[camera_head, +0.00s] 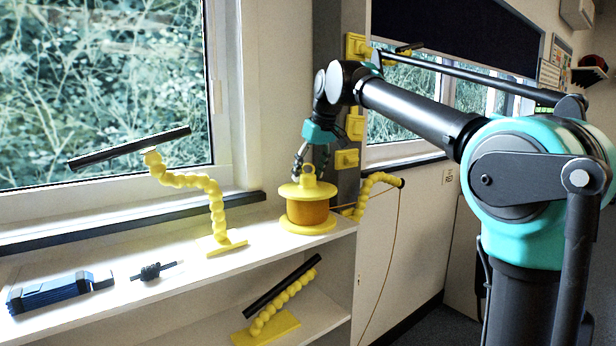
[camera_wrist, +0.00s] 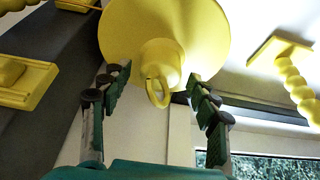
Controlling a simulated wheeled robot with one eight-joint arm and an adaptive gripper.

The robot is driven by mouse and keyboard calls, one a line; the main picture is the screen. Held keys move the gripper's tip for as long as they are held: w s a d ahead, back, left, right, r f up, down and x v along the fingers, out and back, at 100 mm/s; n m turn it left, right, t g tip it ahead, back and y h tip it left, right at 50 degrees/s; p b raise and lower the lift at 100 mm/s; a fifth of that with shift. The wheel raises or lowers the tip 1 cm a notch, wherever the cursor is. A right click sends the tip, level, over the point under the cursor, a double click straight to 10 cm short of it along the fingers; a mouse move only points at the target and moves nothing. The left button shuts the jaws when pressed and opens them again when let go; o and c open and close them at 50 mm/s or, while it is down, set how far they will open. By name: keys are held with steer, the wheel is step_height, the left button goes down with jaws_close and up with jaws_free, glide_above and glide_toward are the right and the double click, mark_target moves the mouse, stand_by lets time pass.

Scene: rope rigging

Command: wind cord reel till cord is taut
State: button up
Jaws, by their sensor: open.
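The cord reel (camera_head: 308,211) stands upright on the white shelf, with yellow flanges and an orange-brown wound middle. A yellow knob with a ring (camera_wrist: 157,85) rises from its top flange. My gripper (camera_head: 309,168) points down just above the reel. In the wrist view my gripper (camera_wrist: 158,80) is open, with one finger on each side of the knob; I cannot tell whether either touches it. The cord (camera_head: 392,265) shows at the right, hanging in a long loose curve from near the end of a yellow beaded arm (camera_head: 373,184). A thin stretch near the reel is partly hidden.
A yellow beaded stand with a black bar (camera_head: 216,205) stands left of the reel. A blue-black block (camera_head: 48,293) and a small dark tool (camera_head: 151,271) lie at the shelf's left. A dark post (camera_head: 347,100) with yellow fittings rises close behind my gripper.

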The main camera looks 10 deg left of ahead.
steer(key=shift+x, duration=0.75)
steer(key=shift+c, duration=0.5)
jaws_close()
